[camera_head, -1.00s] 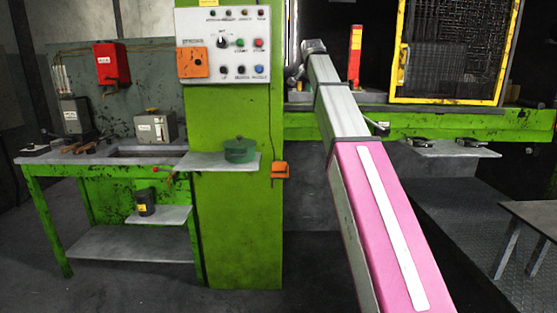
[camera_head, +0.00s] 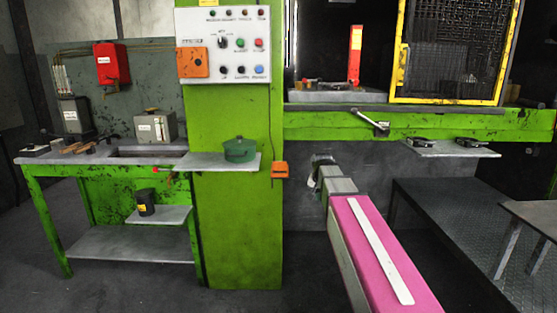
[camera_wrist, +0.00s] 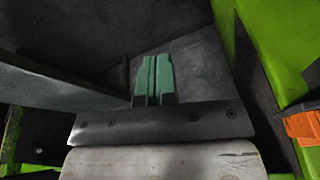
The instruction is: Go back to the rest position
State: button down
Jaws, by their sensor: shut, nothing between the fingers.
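In the wrist view, my gripper (camera_wrist: 154,77) is shut and empty, its two green fingers side by side. Bare dark surfaces lie beyond the fingertips. In the head view, my arm with its pink cover reaches from the lower right to below the green press beam (camera_head: 440,124). The gripper itself is hard to make out there, past the arm's far end.
A green column (camera_head: 233,215) with a control panel (camera_head: 222,45) stands left of my arm. An orange box (camera_head: 280,169) hangs at its edge; an orange part (camera_wrist: 303,125) shows in the wrist view. A dark platform (camera_head: 470,225) lies to the right. A shelf (camera_head: 450,149) holds dark clamps.

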jog(key=s+d+f+n+g, duration=0.2)
jog(key=s+f+n+g, duration=0.1)
jog(key=s+f, duration=1.7)
jog(key=shift+s+f+n+y, duration=0.3)
jog(key=shift+s+f, duration=0.05)
jog(key=shift+s, duration=0.7)
jog(key=shift+a, duration=0.1)
